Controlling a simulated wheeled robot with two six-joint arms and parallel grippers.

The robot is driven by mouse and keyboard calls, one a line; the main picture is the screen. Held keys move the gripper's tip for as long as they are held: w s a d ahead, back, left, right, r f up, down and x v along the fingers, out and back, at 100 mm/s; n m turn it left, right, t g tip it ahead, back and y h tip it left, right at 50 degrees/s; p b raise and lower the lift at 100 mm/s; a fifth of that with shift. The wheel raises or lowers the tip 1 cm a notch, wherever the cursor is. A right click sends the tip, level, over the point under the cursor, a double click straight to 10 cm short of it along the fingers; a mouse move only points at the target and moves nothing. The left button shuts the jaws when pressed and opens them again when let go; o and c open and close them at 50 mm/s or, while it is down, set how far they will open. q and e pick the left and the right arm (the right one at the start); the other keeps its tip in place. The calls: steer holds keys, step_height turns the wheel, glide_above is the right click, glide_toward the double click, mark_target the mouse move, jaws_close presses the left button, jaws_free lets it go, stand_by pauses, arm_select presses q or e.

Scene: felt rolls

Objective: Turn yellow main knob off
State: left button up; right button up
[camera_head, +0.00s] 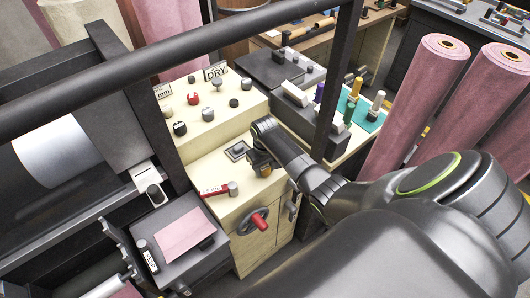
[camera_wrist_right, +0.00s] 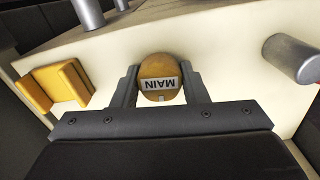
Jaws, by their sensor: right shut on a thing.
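The yellow main knob (camera_wrist_right: 158,70) is round, with a white MAIN label that reads upside down in the right wrist view. It sits on a cream panel (camera_wrist_right: 215,45). My right gripper (camera_wrist_right: 160,88) has one finger on each side of the knob and is shut on it. In the head view the right gripper (camera_head: 261,160) reaches the cream cabinet from the right, and the knob is mostly hidden there. My left gripper is not in view.
A yellow bracket (camera_wrist_right: 55,87) and a grey cylinder (camera_wrist_right: 291,58) flank the knob. A red-handled lever (camera_head: 216,189) and a red-and-grey handwheel (camera_head: 254,221) are close by. Small knobs crowd the upper panel. Pink felt rolls (camera_head: 415,105) stand at right.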

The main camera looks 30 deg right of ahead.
mark_target(265, 167)
steer(key=shift+s+f+n, duration=0.1)
steer(key=shift+f+n, duration=0.05)
steer(key=shift+n, duration=0.65)
steer(key=o, duration=1)
steer(key=shift+a, duration=0.1)
steer(key=shift+r, duration=0.2)
step_height(265, 167, up, 2)
steer(key=p, duration=0.3)
steer(key=shift+r, duration=1.4)
